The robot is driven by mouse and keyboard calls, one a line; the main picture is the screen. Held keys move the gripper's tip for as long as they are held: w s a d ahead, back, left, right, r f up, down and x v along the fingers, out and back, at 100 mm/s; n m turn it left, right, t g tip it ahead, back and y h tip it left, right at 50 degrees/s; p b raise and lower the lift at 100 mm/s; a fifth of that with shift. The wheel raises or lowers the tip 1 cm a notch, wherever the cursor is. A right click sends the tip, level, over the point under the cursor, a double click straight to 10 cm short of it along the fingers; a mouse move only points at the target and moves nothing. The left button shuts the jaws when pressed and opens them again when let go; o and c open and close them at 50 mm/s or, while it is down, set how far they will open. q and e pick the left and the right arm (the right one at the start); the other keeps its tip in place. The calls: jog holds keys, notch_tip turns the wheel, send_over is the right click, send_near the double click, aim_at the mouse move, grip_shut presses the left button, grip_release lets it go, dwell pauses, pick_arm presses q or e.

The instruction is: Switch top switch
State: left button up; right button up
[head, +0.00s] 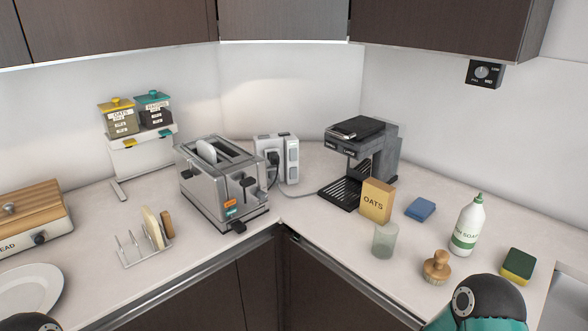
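A white power block (291,160) with a dark plug (273,160) in its left side stands in the back corner behind the toaster. Small grey parts show on its top and right face; I cannot tell which are switches or how they are set. A black control box (484,73) with a round grey dial hangs at the underside of the right wall cabinet, with small lettering beside the dial. Neither gripper shows; only parts of my own arms appear at the bottom edge.
A steel toaster (222,184) with a bread slice stands in front of the power block. A coffee machine (364,160), oats box (376,201), glass (385,240), brush (437,267) and soap bottle (467,227) occupy the right counter. A toast rack (143,249) stands left.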

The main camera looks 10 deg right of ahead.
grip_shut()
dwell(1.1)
